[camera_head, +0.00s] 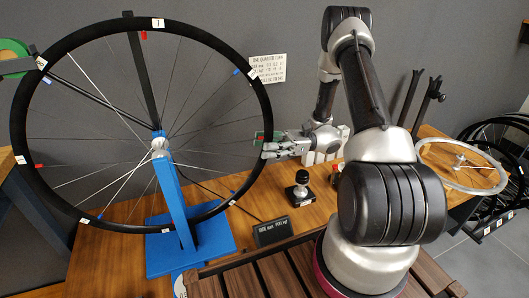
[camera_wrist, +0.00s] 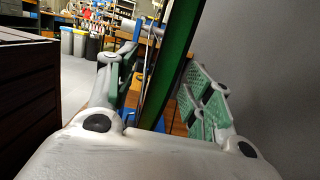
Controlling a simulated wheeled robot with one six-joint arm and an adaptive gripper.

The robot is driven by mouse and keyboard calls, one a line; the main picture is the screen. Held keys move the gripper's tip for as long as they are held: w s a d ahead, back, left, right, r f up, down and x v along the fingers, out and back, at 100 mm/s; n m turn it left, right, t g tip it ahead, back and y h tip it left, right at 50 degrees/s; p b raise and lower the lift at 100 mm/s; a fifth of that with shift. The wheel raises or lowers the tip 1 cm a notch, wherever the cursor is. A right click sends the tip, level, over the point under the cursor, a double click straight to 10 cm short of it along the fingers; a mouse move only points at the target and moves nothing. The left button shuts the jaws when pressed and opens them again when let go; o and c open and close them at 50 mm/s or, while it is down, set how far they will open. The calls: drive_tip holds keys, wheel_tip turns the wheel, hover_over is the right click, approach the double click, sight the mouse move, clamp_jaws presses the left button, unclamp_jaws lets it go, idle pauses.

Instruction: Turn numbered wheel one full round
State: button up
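The numbered wheel (camera_head: 264,100) has a black rim with white number labels and small red and blue marks. It stands upright on a blue stand (camera_head: 177,205). The label at the top (camera_head: 158,23) reads 7. My gripper (camera_head: 268,145) is at the wheel's right side, at about mid-height. In the wrist view my gripper (camera_wrist: 162,72) has its green-padded fingers apart, with the dark, green-edged rim (camera_wrist: 176,62) passing between them. A gap shows on both sides of the rim. The rim's far part and the stand's lower part are mostly hidden in that view.
A wooden table (camera_head: 120,215) carries the stand, a small black display (camera_head: 272,232) and a black knobbed tool (camera_head: 300,190). A sign (camera_head: 268,68) hangs on the grey wall. A silver wheel (camera_head: 462,188) lies at the right. Several black wheels (camera_head: 508,135) stand beyond it.

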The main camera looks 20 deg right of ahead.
drive_tip(key=d+f, duration=0.1)
drive_tip(key=d, duration=0.8)
drive_tip(key=shift+d+f, duration=0.4)
